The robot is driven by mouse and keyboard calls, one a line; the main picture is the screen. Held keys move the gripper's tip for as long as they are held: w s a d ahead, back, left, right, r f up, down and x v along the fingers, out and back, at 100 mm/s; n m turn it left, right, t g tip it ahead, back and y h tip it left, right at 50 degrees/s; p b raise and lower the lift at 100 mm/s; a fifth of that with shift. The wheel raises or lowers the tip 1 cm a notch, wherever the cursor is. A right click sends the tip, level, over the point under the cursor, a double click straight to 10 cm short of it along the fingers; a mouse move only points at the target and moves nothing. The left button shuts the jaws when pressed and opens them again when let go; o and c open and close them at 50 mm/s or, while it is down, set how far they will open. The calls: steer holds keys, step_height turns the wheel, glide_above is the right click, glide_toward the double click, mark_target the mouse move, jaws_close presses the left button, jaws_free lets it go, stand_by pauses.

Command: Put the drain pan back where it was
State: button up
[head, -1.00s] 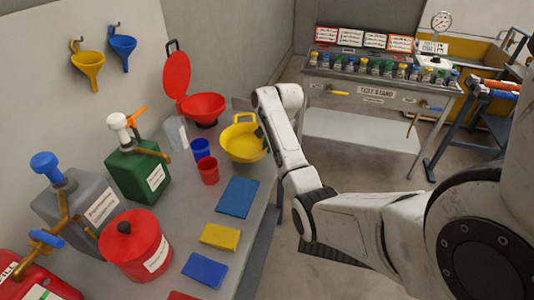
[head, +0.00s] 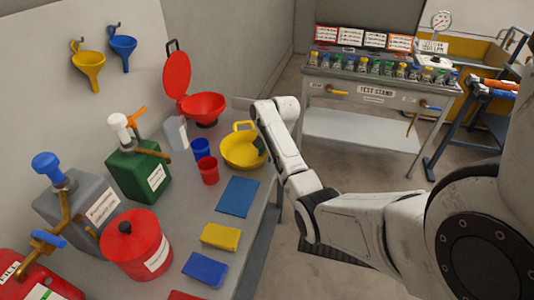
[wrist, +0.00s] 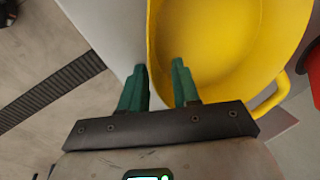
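The drain pan is a round yellow pan (head: 238,152) with a loop handle at its back. It sits near the table's right edge, in front of the red bowl, and looks level. In the wrist view the yellow pan (wrist: 225,45) fills the upper right. My gripper (wrist: 159,66) has green fingers that stand apart. One finger is outside the pan's rim and the other is over its inside, with a visible gap between them. In the head view my gripper (head: 259,144) is at the pan's right side, partly hidden by my arm.
The grey table (head: 225,269) also carries a red cup (head: 208,171), a blue cup (head: 201,149), a red lidded bowl (head: 203,106), blue and yellow pads, a green pump can (head: 138,172) and a red canister (head: 135,245). The test stand (head: 375,91) stands beyond open floor.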

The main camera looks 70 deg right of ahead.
steer(key=v, duration=1.2)
steer(key=shift+r, duration=0.1)
stand_by(1.2)
